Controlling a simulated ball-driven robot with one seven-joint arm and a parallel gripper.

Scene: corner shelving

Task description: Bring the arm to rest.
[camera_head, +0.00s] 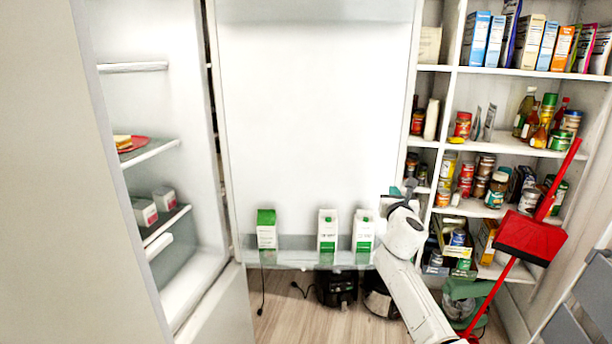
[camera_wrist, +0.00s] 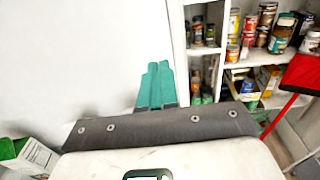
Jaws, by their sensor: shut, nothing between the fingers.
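My gripper (camera_head: 408,186) is raised in front of the right edge of the open fridge door (camera_head: 315,110), just above and to the right of the rightmost carton (camera_head: 362,232). My white arm reaches up to it from the lower right. In the wrist view, the teal fingers of my gripper (camera_wrist: 157,88) lie together, shut and empty, pointing away past the white door edge. Nothing is seen touching the fingers.
More green-and-white cartons (camera_head: 266,229) (camera_head: 327,231) stand on the door's low shelf; one shows at lower left in the wrist view (camera_wrist: 36,157). Shelving (camera_head: 500,73) full of groceries stands right, with a red dustpan (camera_head: 530,238) before it. The fridge interior (camera_head: 150,67) is open left.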

